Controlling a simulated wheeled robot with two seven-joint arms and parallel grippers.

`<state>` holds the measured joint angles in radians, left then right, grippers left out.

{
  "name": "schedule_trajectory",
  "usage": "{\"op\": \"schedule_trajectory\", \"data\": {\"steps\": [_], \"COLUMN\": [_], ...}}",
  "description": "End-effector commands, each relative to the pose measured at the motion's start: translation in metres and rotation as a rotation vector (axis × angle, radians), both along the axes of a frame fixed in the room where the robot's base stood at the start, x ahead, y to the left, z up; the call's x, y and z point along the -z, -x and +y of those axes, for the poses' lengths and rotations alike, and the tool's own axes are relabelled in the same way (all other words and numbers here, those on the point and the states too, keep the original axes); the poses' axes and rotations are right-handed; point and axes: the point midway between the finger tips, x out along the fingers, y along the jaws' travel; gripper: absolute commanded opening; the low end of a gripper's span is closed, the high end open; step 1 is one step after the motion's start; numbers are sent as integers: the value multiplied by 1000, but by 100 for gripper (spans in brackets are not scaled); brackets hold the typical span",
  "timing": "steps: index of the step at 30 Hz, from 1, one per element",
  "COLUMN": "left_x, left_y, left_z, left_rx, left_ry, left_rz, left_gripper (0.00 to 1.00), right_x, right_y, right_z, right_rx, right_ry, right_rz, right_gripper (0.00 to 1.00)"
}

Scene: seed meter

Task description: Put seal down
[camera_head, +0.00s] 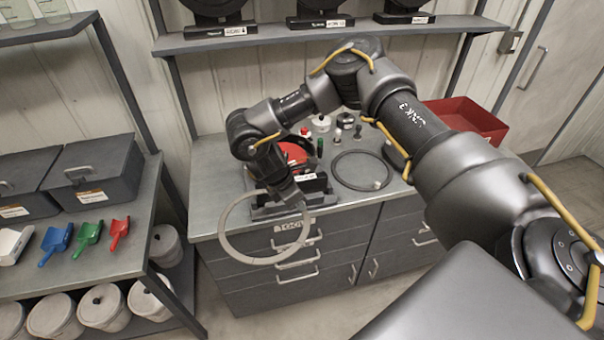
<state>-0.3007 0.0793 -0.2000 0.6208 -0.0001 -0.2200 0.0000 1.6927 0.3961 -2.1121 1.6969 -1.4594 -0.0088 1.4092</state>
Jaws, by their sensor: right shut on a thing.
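A light grey seal ring (222,236) hangs in front of the counter's front edge, tilted toward the view. The fingertips are small and partly hidden by the gripper body. A dark ring (362,187) with a small pale tab lies flat on the counter (215,172), to the right of the gripper. My left gripper is not in view.
A black device with a red disc (293,153) stands on the counter behind my gripper. Several small parts and a red bin (470,116) stand at the back right. Coloured scoops (88,236) and grey boxes (95,170) are on the left shelf. The counter's left part is clear.

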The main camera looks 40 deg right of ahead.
Motion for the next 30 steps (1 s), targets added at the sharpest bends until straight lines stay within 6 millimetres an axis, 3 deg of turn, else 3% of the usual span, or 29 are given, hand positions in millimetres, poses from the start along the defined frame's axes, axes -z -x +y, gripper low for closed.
{"op": "schedule_trajectory", "data": {"steps": [8,11,14,21,30], "left_x": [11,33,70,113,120], "left_y": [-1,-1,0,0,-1], "left_z": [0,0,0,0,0], "left_rx": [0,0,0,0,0], "left_ry": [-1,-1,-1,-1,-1], "left_rz": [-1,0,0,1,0], "left_gripper": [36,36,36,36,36], "right_x": [49,78,118,162,169], "right_y": [82,109,131,146,150], "right_z": [48,61,70,76,78], "right_rx": [776,1032,1235,1400,1439], "right_ry": [-1,0,-1,-2,-1], "right_rz": [10,9,6,-4,-6], "right_gripper": [0,0,0,0,0]}}
